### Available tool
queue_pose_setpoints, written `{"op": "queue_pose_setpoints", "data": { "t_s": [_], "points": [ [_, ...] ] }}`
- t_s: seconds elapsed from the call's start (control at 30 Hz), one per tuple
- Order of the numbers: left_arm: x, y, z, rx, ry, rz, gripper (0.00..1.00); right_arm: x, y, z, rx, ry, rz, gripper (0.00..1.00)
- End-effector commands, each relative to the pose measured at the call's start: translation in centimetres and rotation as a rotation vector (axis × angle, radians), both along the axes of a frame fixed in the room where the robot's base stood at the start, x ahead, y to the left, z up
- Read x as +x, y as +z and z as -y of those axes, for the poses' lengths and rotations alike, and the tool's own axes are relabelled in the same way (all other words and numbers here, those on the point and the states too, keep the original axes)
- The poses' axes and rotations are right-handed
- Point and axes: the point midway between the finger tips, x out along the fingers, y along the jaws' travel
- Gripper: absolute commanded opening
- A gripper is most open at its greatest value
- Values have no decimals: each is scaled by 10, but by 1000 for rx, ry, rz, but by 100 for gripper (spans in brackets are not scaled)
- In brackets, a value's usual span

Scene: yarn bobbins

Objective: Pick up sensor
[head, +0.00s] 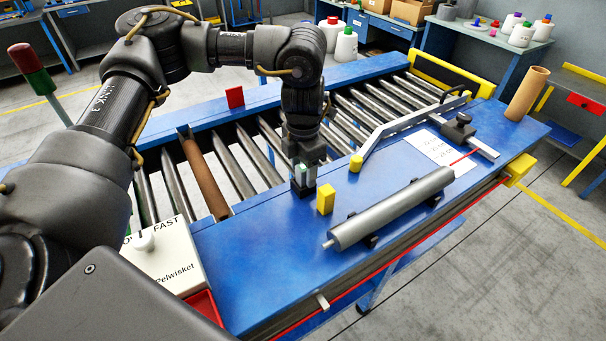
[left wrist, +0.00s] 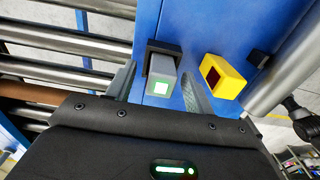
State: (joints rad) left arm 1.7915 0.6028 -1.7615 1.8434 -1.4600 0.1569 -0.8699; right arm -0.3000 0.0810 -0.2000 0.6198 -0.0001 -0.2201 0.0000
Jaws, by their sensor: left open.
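A small grey block with a lit green square (left wrist: 161,88), which looks like the sensor, stands in a black holder (left wrist: 165,47) on the blue bench. My left gripper (left wrist: 158,78) is open, with one finger on each side of this block. I cannot tell whether the fingers touch it. In the head view my left gripper (head: 304,176) points down at the bench edge beside the rollers and partly hides the block. A yellow block (head: 325,199) stands just right of it; in the left wrist view the yellow block (left wrist: 228,80) shows a dark red window. My right gripper is not in view.
A grey cylinder (head: 392,208) lies on black supports to the right. A brown tube (head: 205,178) lies on the rollers at left. A white control box (head: 165,258) stands at front left. A brown tube (head: 527,93) stands at the far right.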

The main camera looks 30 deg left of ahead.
Motion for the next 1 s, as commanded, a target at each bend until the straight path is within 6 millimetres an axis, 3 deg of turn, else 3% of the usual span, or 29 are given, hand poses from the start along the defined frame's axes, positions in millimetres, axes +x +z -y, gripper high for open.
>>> {"op": "queue_pose_setpoints", "data": {
  "t_s": [0.17, 0.6, 1.0],
  "points": [
    [0, 0, 0, 0, 0, 0, 53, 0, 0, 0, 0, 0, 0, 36],
    [0, 0, 0, 0, 0, 0, 0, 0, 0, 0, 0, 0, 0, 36],
    [1, 9, 0, 1, -1, 3, 0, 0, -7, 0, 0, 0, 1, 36]
  ]
}}
